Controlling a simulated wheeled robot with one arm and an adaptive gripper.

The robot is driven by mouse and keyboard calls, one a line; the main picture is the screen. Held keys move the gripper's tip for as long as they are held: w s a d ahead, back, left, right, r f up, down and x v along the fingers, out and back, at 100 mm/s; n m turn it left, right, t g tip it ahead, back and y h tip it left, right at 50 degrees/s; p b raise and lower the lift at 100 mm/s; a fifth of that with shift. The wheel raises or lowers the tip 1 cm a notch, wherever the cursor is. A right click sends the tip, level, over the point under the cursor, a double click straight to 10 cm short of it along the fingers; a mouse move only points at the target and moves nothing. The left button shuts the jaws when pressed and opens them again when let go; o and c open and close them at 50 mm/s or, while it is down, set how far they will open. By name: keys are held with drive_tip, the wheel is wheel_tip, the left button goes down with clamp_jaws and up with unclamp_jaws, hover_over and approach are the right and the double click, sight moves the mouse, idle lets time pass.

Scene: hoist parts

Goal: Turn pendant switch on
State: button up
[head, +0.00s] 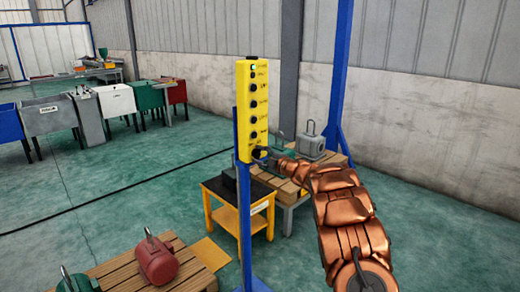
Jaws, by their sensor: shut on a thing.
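The yellow pendant (243,110) hangs upright on a blue post in the middle of the head view. Its face has a column of several dark buttons with small labels. A small green-blue light (253,67) shows near its top. My gripper (262,153) is at the lower end of the pendant's face, reached from the right by my copper-coloured arm. Its fingers are small and dark here, shut on the pendant switch at that spot. The switch itself is mostly hidden by the fingers, so its position cannot be told.
A yellow-and-black side table (245,215) stands behind the post. A pallet with a red motor (156,260) is at the lower left. Another pallet holds a grey hoist part (311,142) behind my arm. Coloured bins (115,101) line the back left. The green floor between is open.

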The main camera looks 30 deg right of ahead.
drive_tip(key=shift+m+p, duration=0.65)
drive_tip(key=shift+m, duration=0.15)
drive_tip(key=shift+d, duration=0.1)
drive_tip(key=o, duration=1.1)
drive_tip(key=shift+o, duration=0.2)
drive_tip(key=v, duration=1.2)
drive_tip(key=shift+w+r, duration=0.1)
